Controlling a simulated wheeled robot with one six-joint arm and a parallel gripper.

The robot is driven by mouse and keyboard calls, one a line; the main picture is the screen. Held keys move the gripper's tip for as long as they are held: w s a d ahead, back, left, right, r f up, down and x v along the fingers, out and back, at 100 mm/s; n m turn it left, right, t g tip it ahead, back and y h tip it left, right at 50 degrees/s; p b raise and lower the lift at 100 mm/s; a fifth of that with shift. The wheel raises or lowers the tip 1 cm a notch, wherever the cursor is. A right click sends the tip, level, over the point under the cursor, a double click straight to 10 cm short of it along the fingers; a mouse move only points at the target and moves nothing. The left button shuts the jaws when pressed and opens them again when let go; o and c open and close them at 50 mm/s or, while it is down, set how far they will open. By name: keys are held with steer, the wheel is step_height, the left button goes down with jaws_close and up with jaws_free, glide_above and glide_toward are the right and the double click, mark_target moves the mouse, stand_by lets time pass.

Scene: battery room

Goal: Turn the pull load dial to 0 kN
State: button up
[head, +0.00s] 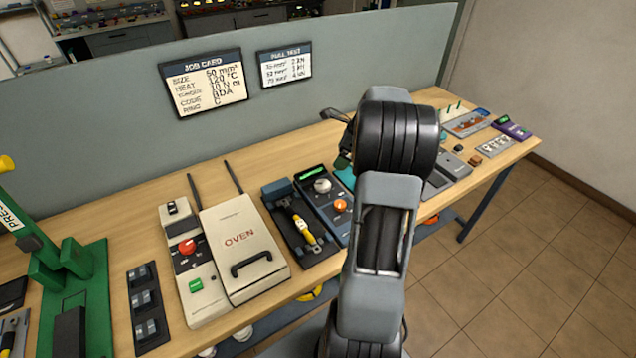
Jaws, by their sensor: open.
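No dial in the head view has a readable kN label, so I cannot tell for sure which is the pull load dial. A dark blue panel (331,222) left of my arm has a lit green display, a grey dial (322,185) and an orange knob (340,205). Their settings are too small to read. My gripper (338,135) is mostly hidden behind my arm; dark parts of it show left of the arm, above the bench's back half. It appears open, with nothing seen in it. My arm hides part of the bench behind it.
A cream oven (240,238), a control box with a red knob (187,246) and a green press (75,262) stand to the left. A tray holds a yellow-handled tool (303,230). Job card (203,83) and pull test card (285,68) hang on the partition. Small devices lie at right.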

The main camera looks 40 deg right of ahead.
mark_target(323, 183)
steer(key=p+x, duration=0.1)
steer(key=x, duration=1.2)
steer(key=shift+w+a+f, duration=0.1)
steer(key=shift+a+f, duration=0.15)
steer(key=shift+f, duration=0.1)
steer(key=c, duration=0.9)
